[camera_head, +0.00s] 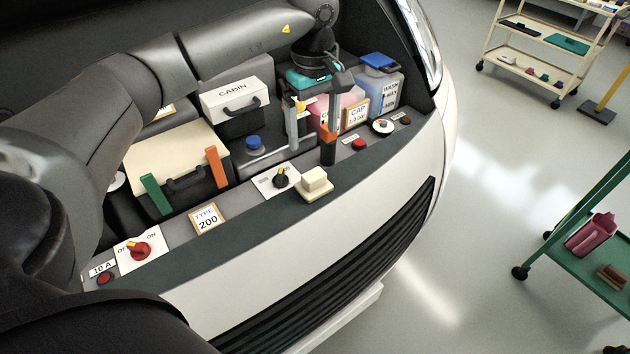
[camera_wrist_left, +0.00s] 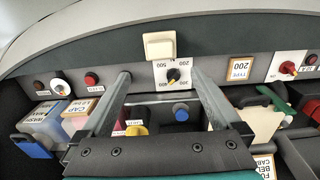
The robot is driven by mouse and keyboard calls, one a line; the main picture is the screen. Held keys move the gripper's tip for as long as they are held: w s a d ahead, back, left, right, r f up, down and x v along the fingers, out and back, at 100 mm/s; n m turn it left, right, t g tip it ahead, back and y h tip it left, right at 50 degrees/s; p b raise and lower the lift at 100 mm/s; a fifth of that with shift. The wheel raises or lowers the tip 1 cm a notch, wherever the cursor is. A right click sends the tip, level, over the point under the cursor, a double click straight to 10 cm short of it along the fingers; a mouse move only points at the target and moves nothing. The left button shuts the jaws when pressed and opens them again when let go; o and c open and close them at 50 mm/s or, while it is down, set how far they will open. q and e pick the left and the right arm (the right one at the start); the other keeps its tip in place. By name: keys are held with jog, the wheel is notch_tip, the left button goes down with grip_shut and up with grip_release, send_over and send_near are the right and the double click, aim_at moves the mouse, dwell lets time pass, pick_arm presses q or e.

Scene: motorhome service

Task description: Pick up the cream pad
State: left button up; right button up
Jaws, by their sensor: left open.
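The cream pad (camera_head: 315,184) is a small cream block standing on the dark front ledge of the motorhome's service bay, beside a white dial plate with a black knob (camera_head: 281,178). My left gripper (camera_head: 311,155) is open and empty, its fingers pointing down behind the pad, over the bay side of the ledge. In the left wrist view the pad (camera_wrist_left: 159,45) lies beyond the fingertips, roughly centred between the two fingers (camera_wrist_left: 159,75), apart from them. The pad is fully visible there. My right gripper is not in view.
Along the ledge are a red rotary switch (camera_head: 139,250), a "TYPE 200" card (camera_head: 207,219) and a red button (camera_head: 359,144). Behind are a cream-topped battery box (camera_head: 172,160), a blue cap (camera_head: 254,143) and a wash bottle (camera_head: 384,90).

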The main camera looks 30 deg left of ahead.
aim_at(314, 174)
pick_arm(q)
notch_tip(314, 174, down, 13)
jog(key=shift+s+d+r, duration=0.1)
jog(key=shift+r, duration=0.05)
dwell(0.4)
jog(key=shift+c, duration=0.2)
jog(key=c, duration=1.4)
jog(key=shift+r, duration=0.15)
